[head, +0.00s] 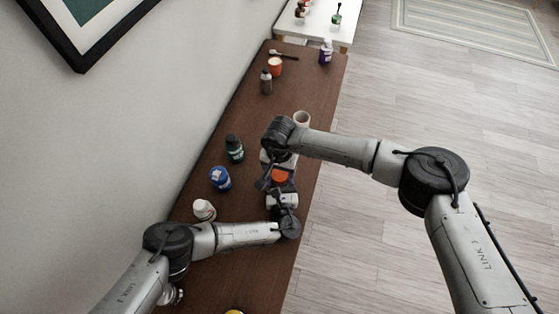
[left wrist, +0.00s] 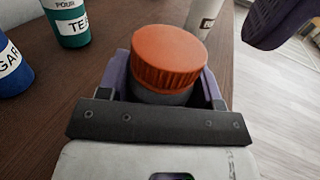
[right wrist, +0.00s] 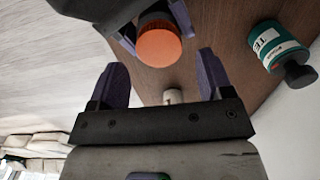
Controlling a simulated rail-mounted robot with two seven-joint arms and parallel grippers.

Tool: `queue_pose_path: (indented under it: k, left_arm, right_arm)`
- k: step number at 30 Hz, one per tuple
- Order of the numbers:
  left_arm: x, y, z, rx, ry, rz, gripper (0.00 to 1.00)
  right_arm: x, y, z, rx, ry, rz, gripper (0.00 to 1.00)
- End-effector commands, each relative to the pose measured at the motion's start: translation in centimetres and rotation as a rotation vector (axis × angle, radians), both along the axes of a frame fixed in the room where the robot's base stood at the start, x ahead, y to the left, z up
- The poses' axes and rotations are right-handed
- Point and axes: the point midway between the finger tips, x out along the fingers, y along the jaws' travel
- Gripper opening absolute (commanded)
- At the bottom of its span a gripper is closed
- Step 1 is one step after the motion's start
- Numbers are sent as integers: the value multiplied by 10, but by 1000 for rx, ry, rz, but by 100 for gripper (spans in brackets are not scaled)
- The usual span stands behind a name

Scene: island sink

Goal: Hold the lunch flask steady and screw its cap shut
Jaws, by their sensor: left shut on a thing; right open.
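The lunch flask has a grey body (left wrist: 165,96) and a ribbed orange cap (left wrist: 168,56) on its top; I cannot tell how tightly the cap sits. The cap also shows in the head view (head: 280,176) and the right wrist view (right wrist: 158,46). My left gripper (left wrist: 163,85) is shut on the flask body below the cap, one purple finger on each side. My right gripper (right wrist: 160,78) is open and empty, near the cap and apart from it. One of its fingers (left wrist: 272,22) shows at the upper right of the left wrist view. The arms hide much of the flask in the head view.
Farther back are a grey bottle (head: 266,82), an orange mug (head: 275,66) and a purple bottle (head: 326,52).

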Motion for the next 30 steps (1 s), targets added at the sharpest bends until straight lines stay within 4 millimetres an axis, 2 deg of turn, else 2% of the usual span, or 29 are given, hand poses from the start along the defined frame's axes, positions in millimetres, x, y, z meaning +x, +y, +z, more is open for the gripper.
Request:
queue_pose_path:
  k: [3,9,22,30]
  left_arm:
    - [0,0,0,0,1,0,0]
    - [0,0,0,0,1,0,0]
    - [0,0,0,0,1,0,0]
    - [0,0,0,0,0,0,0]
  right_arm:
    - [0,0,-15,1,2,-1,73]
    - [0,0,-30,1,1,0,73]
    - [0,0,-35,1,1,0,73]
    - [0,0,-35,1,1,0,47]
